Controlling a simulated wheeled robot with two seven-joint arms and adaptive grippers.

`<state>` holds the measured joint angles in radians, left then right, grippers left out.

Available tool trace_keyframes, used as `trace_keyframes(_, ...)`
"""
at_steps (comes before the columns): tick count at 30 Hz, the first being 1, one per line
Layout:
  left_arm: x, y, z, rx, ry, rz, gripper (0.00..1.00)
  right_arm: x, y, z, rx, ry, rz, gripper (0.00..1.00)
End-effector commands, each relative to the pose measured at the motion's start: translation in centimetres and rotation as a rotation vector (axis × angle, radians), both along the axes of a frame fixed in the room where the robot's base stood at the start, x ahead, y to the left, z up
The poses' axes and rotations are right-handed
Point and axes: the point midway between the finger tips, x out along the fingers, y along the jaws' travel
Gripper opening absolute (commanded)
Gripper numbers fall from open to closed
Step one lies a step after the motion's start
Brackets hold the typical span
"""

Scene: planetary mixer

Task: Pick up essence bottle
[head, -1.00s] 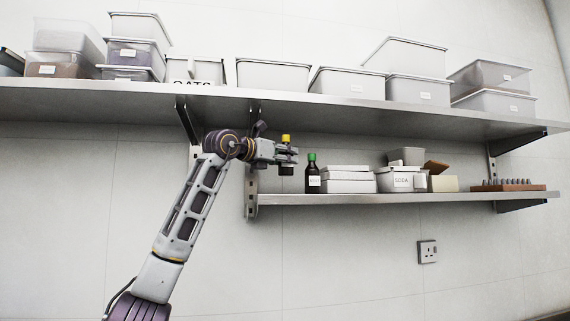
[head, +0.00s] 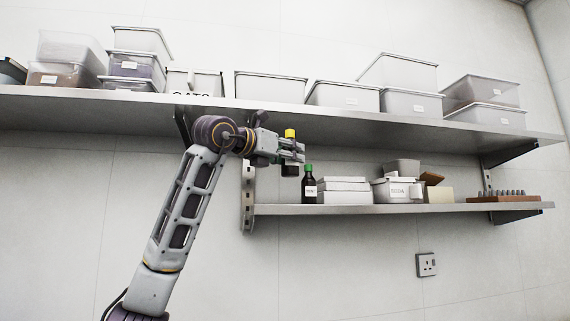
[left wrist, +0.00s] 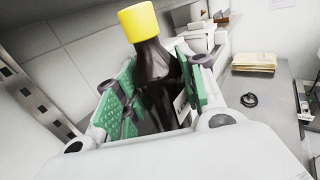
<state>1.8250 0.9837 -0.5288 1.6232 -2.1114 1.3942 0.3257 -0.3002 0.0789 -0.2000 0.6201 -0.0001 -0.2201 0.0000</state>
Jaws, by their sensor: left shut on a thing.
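A dark brown bottle with a yellow cap (head: 290,134) is between the fingers of my left gripper (head: 291,150) in the head view. In the left wrist view the same bottle (left wrist: 153,62) stands between the green finger pads, slightly tilted in the picture. My left gripper (left wrist: 155,98) is shut on it. Its label is mostly hidden by the right-hand finger. A second dark bottle with a green cap (head: 309,184) stands on the lower shelf, just right of and below the held one. My right gripper is not in view.
The lower shelf (head: 350,210) also carries white boxes (head: 343,190), a labelled tub (head: 394,191) and a wooden rack (head: 502,196). The upper shelf (head: 350,115), loaded with containers, runs close above my left gripper.

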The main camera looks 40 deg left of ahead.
Motion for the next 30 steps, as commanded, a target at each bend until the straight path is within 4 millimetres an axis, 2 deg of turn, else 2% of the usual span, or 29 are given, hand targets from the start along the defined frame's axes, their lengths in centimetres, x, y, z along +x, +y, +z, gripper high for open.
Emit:
trace_keyframes(6, -2.9, -3.6, 0.0, 0.003, -0.004, -0.002, 0.13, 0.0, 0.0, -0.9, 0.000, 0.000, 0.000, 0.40)
trace_keyframes(12, -4.5, -5.7, 0.0, 0.002, -0.002, -0.001, 0.13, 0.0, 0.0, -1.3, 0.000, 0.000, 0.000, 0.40)
trace_keyframes(19, -5.4, -6.7, 0.0, 0.001, -0.001, 0.000, 0.13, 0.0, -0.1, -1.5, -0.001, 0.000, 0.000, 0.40)
trace_keyframes(30, -5.5, -6.8, 0.0, 0.000, -0.001, 0.001, 0.13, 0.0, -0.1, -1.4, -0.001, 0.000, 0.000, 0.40)
